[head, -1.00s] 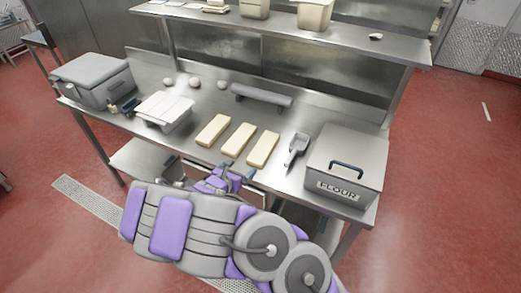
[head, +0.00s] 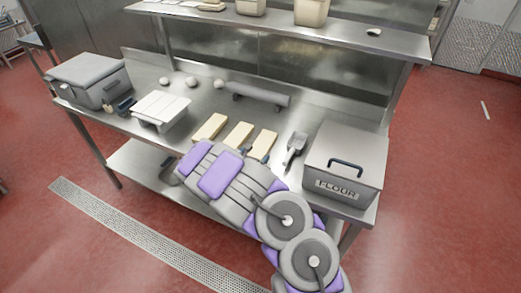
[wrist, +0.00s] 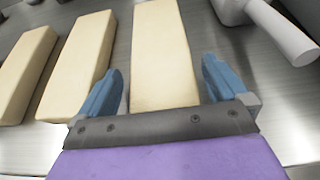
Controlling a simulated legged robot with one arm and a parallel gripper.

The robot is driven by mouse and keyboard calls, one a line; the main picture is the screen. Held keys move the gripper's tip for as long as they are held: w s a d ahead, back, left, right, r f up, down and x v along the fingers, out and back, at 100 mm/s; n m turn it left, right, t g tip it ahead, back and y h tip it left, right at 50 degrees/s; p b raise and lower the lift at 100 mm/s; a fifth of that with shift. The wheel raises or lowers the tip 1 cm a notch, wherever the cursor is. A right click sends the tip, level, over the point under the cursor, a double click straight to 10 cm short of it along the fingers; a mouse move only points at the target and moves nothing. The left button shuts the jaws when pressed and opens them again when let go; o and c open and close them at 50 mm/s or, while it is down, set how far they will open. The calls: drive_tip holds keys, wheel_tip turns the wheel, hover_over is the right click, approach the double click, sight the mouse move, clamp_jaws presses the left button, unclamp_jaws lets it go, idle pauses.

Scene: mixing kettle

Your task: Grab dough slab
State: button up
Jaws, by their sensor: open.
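Three pale yellow dough slabs lie side by side on the steel table: a left slab (head: 210,127), a middle slab (head: 238,136) and a right slab (head: 262,145). In the wrist view the right slab (wrist: 164,55) runs lengthwise away from me, with its near end between the fingers of my gripper (wrist: 162,90). The gripper is open, one blue finger on each side of that slab, and I see no clear contact. The middle slab (wrist: 80,65) is just left of the left finger.
A grey scoop (head: 295,148) lies right of the slabs, beside the flour bin (head: 345,160). A white lidded container (head: 160,111) stands to the left. A shelf (head: 290,27) overhangs the table's back.

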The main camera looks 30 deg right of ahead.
drive_tip(key=shift+x, duration=1.05)
drive_tip(key=shift+s+d+r, duration=0.1)
drive_tip(key=shift+a, duration=0.3)
drive_tip(key=c, duration=0.5)
drive_tip(key=shift+d, duration=0.1)
drive_tip(key=c, duration=0.8)
